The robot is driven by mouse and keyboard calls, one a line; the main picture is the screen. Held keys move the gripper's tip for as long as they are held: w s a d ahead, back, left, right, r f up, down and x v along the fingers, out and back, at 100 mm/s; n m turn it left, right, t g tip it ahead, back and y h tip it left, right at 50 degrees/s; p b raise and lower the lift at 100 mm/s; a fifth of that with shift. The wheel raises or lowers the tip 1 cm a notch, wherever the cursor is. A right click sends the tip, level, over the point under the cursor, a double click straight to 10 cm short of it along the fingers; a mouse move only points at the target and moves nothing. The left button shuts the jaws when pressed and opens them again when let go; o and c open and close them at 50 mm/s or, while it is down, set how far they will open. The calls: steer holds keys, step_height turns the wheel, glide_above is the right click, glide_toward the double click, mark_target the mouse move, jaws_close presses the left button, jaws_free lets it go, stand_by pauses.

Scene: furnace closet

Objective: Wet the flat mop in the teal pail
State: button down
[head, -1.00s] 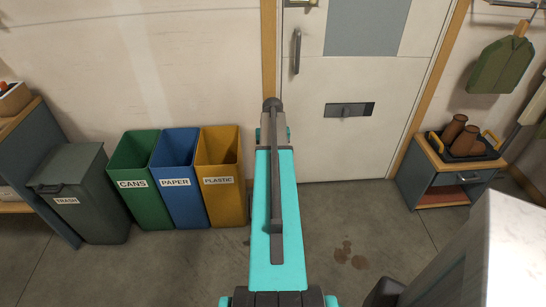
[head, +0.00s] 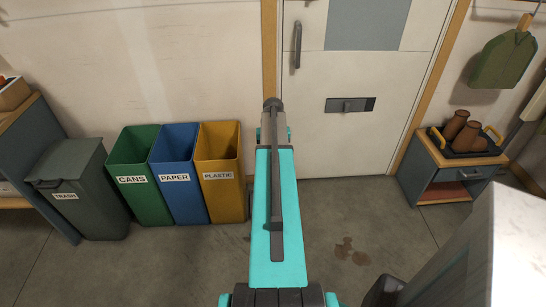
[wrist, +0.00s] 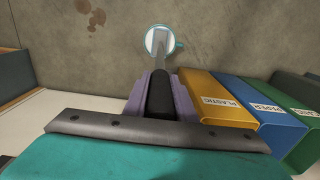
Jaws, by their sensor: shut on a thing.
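My gripper (wrist: 161,88), with purple fingers, is shut on the black grip of the flat mop (wrist: 160,62) in the wrist view. A grey shaft runs from the grip to a small pale head. The teal pail (wrist: 149,33) shows as a teal-rimmed, pale round shape on the floor, with a small teal tab at its right. The mop head overlaps the pail's opening in this view; whether it is inside or above it, I cannot tell. In the head view my arm covers the middle, and neither mop head nor pail can be made out.
Green (head: 140,175), blue (head: 178,175) and yellow (head: 220,170) bins stand by the wall, beside a grey trash bin (head: 85,190). A small cabinet (head: 450,170) stands right of the closed door (head: 350,125). Open floor with a brown stain (head: 352,252) lies between.

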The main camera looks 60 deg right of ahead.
steer(key=shift+f+b, duration=0.8)
steer(key=shift+f, duration=0.75)
steer(key=shift+f+b, duration=0.3)
steer(key=shift+f, duration=0.35)
stand_by(1.4)
steer(key=shift+r, duration=0.15)
steer(key=shift+r+p, duration=2.15)
steer(key=shift+r, duration=1.25)
steer(key=shift+w, duration=0.1)
